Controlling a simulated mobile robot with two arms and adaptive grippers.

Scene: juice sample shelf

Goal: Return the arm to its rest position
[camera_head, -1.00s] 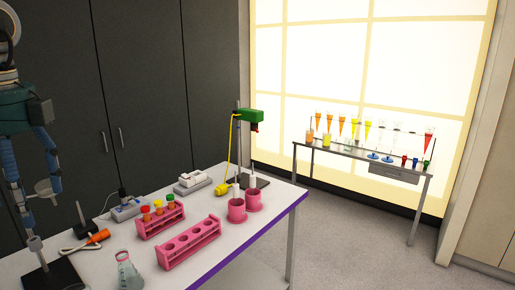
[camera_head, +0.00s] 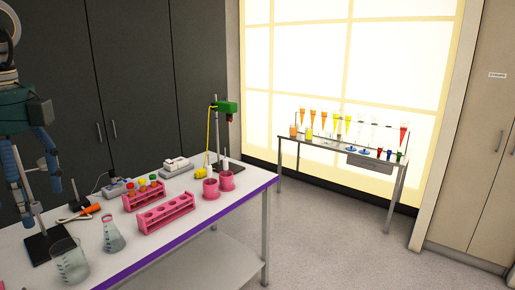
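My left gripper (camera_head: 30,150) hangs down at the left edge of the picture, teal with two blue fingers. The fingers are spread apart, and I see nothing held between them. It appears in front of a ring stand (camera_head: 48,246) on the white lab bench (camera_head: 130,250), partly hiding it. I cannot tell the gap between fingers and stand. My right gripper is not in view.
The bench holds a beaker (camera_head: 69,262), a flask (camera_head: 112,234), pink tube racks (camera_head: 166,214), pink cups (camera_head: 211,188) and a green-topped stand (camera_head: 224,107). A shelf table (camera_head: 380,163) with juice samples stands by the window. The floor (camera_head: 330,240) between is clear.

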